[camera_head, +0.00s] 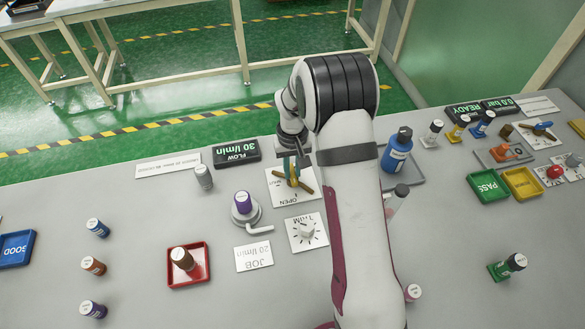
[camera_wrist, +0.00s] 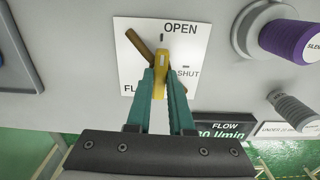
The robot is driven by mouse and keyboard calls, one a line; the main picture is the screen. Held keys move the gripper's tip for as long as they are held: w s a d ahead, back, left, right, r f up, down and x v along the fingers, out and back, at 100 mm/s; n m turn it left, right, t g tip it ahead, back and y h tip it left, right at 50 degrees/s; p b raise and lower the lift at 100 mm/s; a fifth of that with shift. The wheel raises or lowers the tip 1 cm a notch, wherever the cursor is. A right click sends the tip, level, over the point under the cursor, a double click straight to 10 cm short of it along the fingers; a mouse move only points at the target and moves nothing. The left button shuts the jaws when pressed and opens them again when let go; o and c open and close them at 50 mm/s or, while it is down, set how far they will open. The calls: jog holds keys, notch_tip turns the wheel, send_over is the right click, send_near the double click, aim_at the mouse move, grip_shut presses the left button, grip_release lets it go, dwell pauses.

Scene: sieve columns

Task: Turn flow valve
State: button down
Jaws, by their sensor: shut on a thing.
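The flow valve is on a white plate (camera_head: 285,199) marked OPEN and SHUT, on the grey table near its back edge. In the wrist view, the plate (camera_wrist: 195,45) shows a brown bar (camera_wrist: 139,45) lying diagonally and a yellow handle part (camera_wrist: 162,62). My gripper (camera_wrist: 160,88) has teal fingers shut on the yellow handle. In the head view my gripper (camera_head: 292,172) is over the valve, and my arm covers the area to its right. The flow display (camera_head: 236,151) reads 30 l/min. The job card (camera_head: 254,256) reads 20 l/min.
A TRIM knob (camera_head: 307,234) sits just in front of the valve. A purple-capped column (camera_head: 243,203) on a metal base stands left of it, and a grey-capped bottle (camera_head: 204,177) is further left. A blue bottle (camera_head: 397,149) stands right of my arm.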

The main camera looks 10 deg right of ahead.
aim_at(292, 173)
jog(key=shift+n, duration=0.3)
jog(key=c, duration=0.8)
grip_release()
notch_tip(292, 173, up, 16)
jog(key=s+a+r+m, duration=0.2)
jog(key=s+r, duration=0.3)
jog(key=s, duration=0.7)
jog(key=s+a+f+m+y, duration=0.1)
jog(key=s+m, duration=0.1)
jog(key=s, duration=0.7)
jog(key=s+a+f+m, duration=0.1)
jog(key=s+a, duration=0.1)
jog(key=s, duration=0.8)
jog(key=shift+f+m+y, duration=0.35)
jog(key=shift+m+y, duration=0.05)
